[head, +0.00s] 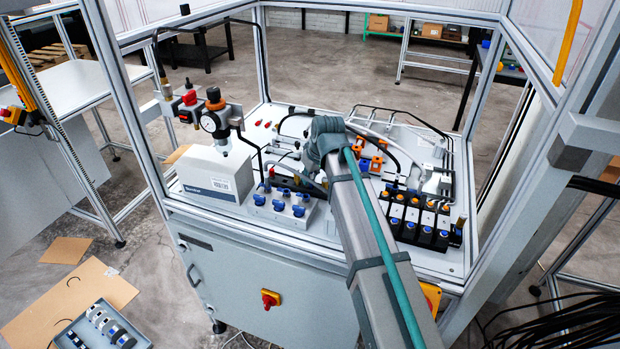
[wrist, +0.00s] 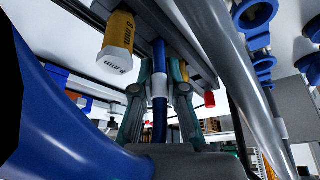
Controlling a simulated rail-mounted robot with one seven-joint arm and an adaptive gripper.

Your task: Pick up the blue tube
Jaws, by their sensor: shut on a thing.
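In the wrist view, the blue tube (wrist: 160,55) runs upright with a white band around it. My gripper (wrist: 161,90) has one green-grey finger on each side of it and is shut on it. A large blue curved surface (wrist: 60,120) fills the lower left, close to the camera; I cannot tell if it is the same tube. In the head view my arm reaches over the panel, and its end hides the gripper and the held tube.
A yellow and white fitting (wrist: 118,45) hangs left of the tube. A grey pipe (wrist: 240,60) and blue fittings (wrist: 255,15) are at right. In the head view, a white box (head: 212,175), a block with blue knobs (head: 283,207) and black valves (head: 426,220) crowd the panel inside the frame posts (head: 125,100).

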